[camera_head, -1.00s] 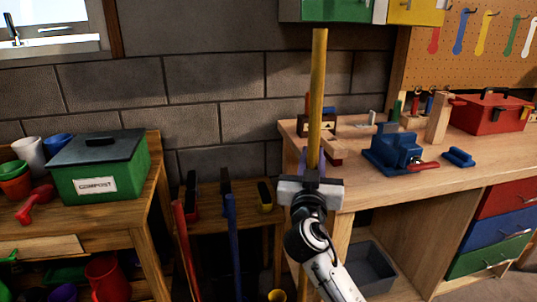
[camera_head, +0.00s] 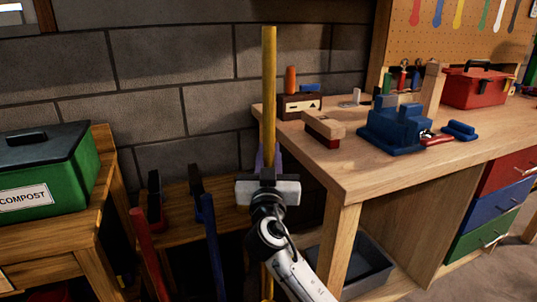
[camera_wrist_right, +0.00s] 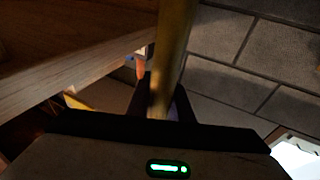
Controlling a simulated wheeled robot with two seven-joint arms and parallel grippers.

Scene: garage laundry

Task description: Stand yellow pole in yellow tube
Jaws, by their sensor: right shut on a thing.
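The yellow pole (camera_head: 269,90) stands nearly upright in the head view, in front of the block wall. My right gripper (camera_head: 267,172) is shut on it, and the pole reaches well above the jaws. The pole also runs up between the fingers in the right wrist view (camera_wrist_right: 174,45). A short yellow length shows below the gripper, beside my arm. The pole's bottom end and the yellow tube cannot be made out now; my arm and the frame's lower edge cover that area. My left gripper is not in view.
A red pole (camera_head: 148,250) and a blue pole (camera_head: 210,240) stand left of my arm by a low wooden rack. The workbench (camera_head: 360,178) with a blue vise (camera_head: 395,128) is close on the right. A green compost bin (camera_head: 45,180) sits on the left table.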

